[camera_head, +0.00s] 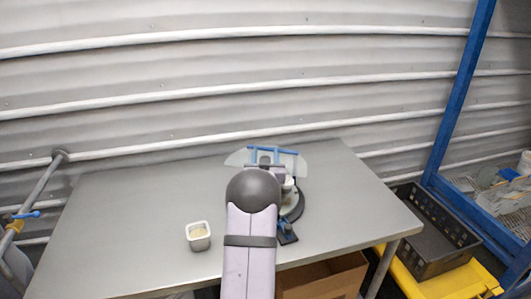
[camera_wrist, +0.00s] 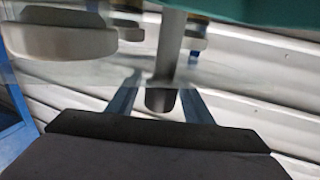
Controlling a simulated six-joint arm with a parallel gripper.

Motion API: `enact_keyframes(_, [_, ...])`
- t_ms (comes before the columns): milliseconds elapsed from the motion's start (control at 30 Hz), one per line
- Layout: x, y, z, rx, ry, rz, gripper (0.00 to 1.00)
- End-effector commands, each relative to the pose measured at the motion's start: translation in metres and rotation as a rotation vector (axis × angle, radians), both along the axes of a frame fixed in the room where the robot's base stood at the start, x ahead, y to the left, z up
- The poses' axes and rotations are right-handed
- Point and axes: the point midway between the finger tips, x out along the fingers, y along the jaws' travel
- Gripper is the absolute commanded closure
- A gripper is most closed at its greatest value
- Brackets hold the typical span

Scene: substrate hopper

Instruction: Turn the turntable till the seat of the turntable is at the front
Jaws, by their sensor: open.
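The turntable (camera_head: 292,208) stands on the table right of centre in the head view, largely hidden behind my arm. Its dark round base and a pale clear disc (camera_head: 238,158) show around the arm, with blue bars above. In the wrist view, my gripper (camera_wrist: 160,88) is open, with one blue finger on each side of a grey upright post (camera_wrist: 168,60). I cannot tell whether the fingers touch it. Grey rounded parts (camera_wrist: 65,40) hang at the upper left and a teal surface (camera_wrist: 260,10) crosses the top. The seat cannot be made out.
The table's left side is clear. A cardboard box (camera_head: 325,278) is below; a black crate (camera_head: 433,235) and blue frame (camera_head: 460,90) stand right.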

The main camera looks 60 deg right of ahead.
Motion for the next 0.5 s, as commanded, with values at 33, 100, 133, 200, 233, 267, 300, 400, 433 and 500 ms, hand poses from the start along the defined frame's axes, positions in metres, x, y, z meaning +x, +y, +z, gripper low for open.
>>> enact_keyframes(33, [0.0002, -0.0002, -0.0002, 0.0, 0.0, 0.0, 0.54])
enact_keyframes(100, [0.0002, -0.0002, -0.0004, 0.0, 0.0, 0.0, 0.54])
enact_keyframes(133, [0.0001, -0.0002, -0.0004, 0.0, 0.0, 0.0, 0.54])
enact_keyframes(200, [0.0001, -0.0002, -0.0004, 0.0, 0.0, 0.0, 0.54])
enact_keyframes(233, [0.0001, -0.0002, -0.0004, 0.001, 0.0, 0.0, 0.59])
enact_keyframes(267, [0.0, -0.0001, -0.0004, 0.001, 0.0, 0.0, 0.66])
enact_keyframes(300, [0.0, -0.0001, -0.0003, 0.001, 0.0, 0.0, 0.75])
enact_keyframes(400, [0.0, -0.0001, -0.0003, 0.001, 0.0, 0.0, 0.99])
enact_keyframes(433, [0.0, -0.0001, -0.0003, 0.001, 0.0, 0.0, 1.0])
enact_keyframes(500, [0.0, -0.0001, -0.0003, 0.0, 0.0, 0.0, 1.0])
